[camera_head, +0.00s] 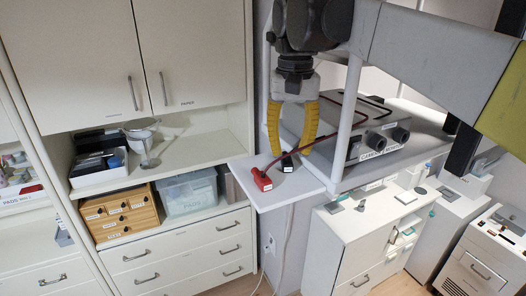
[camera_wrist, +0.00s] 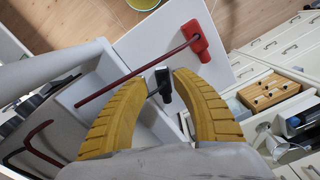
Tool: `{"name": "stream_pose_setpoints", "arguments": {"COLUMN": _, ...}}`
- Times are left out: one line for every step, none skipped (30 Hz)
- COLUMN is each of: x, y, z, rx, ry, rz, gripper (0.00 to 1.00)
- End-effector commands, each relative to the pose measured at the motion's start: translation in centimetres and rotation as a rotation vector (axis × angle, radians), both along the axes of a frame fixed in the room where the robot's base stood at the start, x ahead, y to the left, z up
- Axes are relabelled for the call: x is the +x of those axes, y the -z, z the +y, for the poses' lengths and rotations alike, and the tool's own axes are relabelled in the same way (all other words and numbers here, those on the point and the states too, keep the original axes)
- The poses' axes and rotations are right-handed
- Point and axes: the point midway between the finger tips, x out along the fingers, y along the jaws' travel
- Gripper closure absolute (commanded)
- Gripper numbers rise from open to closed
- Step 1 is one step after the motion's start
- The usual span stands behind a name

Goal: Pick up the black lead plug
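The black lead plug (camera_head: 287,162) is on a small white shelf (camera_head: 302,184) in the head view. It also shows in the wrist view (camera_wrist: 163,86), between the fingertips of my gripper (camera_head: 289,152). My gripper points down with its two yellow fingers spread, one on each side of the plug. In the wrist view a gap shows between the plug and the fingers of my gripper (camera_wrist: 164,76); the exact height above the shelf is hard to tell.
A red plug (camera_head: 262,180) with a red lead lies close to the left; it also shows in the wrist view (camera_wrist: 197,40). A grey device with knobs (camera_head: 378,143) stands to the right, behind a white post (camera_head: 347,120). Cabinets (camera_head: 178,245) stand left.

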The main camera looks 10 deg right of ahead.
Motion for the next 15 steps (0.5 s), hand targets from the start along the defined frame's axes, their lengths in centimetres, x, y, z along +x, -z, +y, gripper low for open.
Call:
{"name": "stream_pose_setpoints", "arguments": {"x": 0.1, "y": 0.6, "z": 0.1, "rx": 0.000, "ry": -0.001, "rz": 0.000, "gripper": 0.68}}
{"name": "stream_pose_setpoints", "arguments": {"x": 0.1, "y": 1.0, "z": 0.1, "rx": 0.000, "ry": -0.001, "rz": 0.000, "gripper": 0.68}}
{"name": "stream_pose_setpoints", "arguments": {"x": 0.2, "y": 1.6, "z": 0.2, "rx": 0.000, "ry": -0.001, "rz": 0.000, "gripper": 0.68}}
{"name": "stream_pose_setpoints", "arguments": {"x": 0.2, "y": 2.1, "z": 0.3, "rx": 0.000, "ry": -0.001, "rz": 0.000, "gripper": 0.68}}
{"name": "stream_pose_setpoints", "arguments": {"x": 0.2, "y": 2.6, "z": 0.3, "rx": 0.000, "ry": -0.001, "rz": 0.000, "gripper": 0.68}}
{"name": "stream_pose_setpoints", "arguments": {"x": 0.2, "y": 3.2, "z": 0.2, "rx": 0.000, "ry": -0.001, "rz": 0.000, "gripper": 0.68}}
{"name": "stream_pose_setpoints", "arguments": {"x": 0.2, "y": 3.6, "z": 0.2, "rx": 0.000, "ry": -0.001, "rz": 0.000, "gripper": 0.68}}
{"name": "stream_pose_setpoints", "arguments": {"x": 0.2, "y": 3.8, "z": 0.2, "rx": 0.000, "ry": -0.001, "rz": 0.000, "gripper": 0.68}}
{"name": "stream_pose_setpoints", "arguments": {"x": 0.2, "y": 4.1, "z": 0.2, "rx": 0.000, "ry": -0.001, "rz": 0.000, "gripper": 0.68}}
{"name": "stream_pose_setpoints", "arguments": {"x": 0.2, "y": 4.3, "z": 0.2, "rx": 0.000, "ry": -0.001, "rz": 0.000, "gripper": 0.68}}
{"name": "stream_pose_setpoints", "arguments": {"x": 0.2, "y": 4.4, "z": 0.2, "rx": 0.000, "ry": -0.001, "rz": 0.000, "gripper": 0.68}}
{"name": "stream_pose_setpoints", "arguments": {"x": 0.2, "y": 4.4, "z": 0.2, "rx": 0.000, "ry": -0.001, "rz": 0.000, "gripper": 0.68}}
{"name": "stream_pose_setpoints", "arguments": {"x": 0.2, "y": 4.4, "z": 0.2, "rx": 0.000, "ry": -0.001, "rz": 0.000, "gripper": 0.68}}
{"name": "stream_pose_setpoints", "arguments": {"x": 0.2, "y": 4.4, "z": 0.2, "rx": 0.000, "ry": -0.001, "rz": 0.000, "gripper": 0.68}}
{"name": "stream_pose_setpoints", "arguments": {"x": 0.2, "y": 4.4, "z": 0.2, "rx": 0.000, "ry": -0.001, "rz": 0.000, "gripper": 0.68}}
